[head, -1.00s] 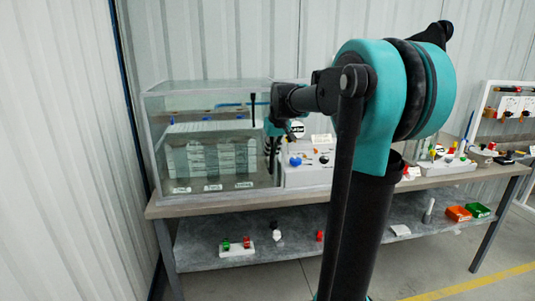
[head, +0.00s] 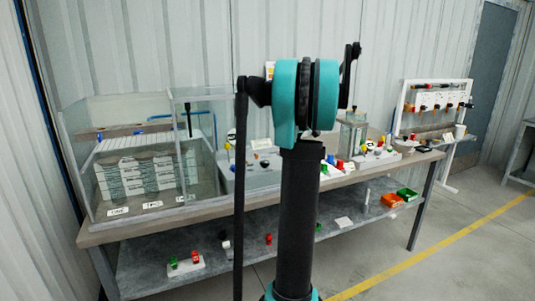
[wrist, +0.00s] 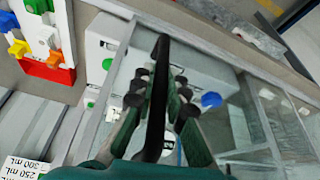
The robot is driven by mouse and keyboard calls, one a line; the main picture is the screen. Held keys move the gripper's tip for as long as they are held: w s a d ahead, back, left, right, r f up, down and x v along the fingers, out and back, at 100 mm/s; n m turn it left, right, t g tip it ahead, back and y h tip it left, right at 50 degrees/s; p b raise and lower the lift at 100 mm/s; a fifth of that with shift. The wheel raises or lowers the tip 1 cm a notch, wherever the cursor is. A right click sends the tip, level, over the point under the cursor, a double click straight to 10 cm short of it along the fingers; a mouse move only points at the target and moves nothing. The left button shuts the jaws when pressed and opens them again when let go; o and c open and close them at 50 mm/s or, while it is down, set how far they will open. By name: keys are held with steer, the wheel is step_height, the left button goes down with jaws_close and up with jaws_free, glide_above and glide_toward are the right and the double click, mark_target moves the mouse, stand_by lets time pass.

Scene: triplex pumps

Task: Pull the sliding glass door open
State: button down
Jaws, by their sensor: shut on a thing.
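The glass case (head: 80,185) stands at the left end of the workbench, with stacked boxes inside. Its clear sliding door (head: 205,160) is at the right part of the front, and an upright black handle (head: 188,120) shows near the panel's left edge. In the wrist view a long black bar, which looks like the handle (wrist: 160,50), runs between the two fingers of my gripper (wrist: 160,97). My gripper is shut on it. Glass panes and metal frame strips lie behind the fingers. In the head view my gripper cannot be made out.
In the wrist view a red tray (wrist: 50,72) lies at upper left.

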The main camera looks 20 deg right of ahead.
steer(key=d, duration=1.1)
steer(key=shift+d, duration=0.35)
steer(key=c, duration=1.5)
jaws_free()
steer(key=shift+c, duration=0.2)
steer(key=v, duration=1.2)
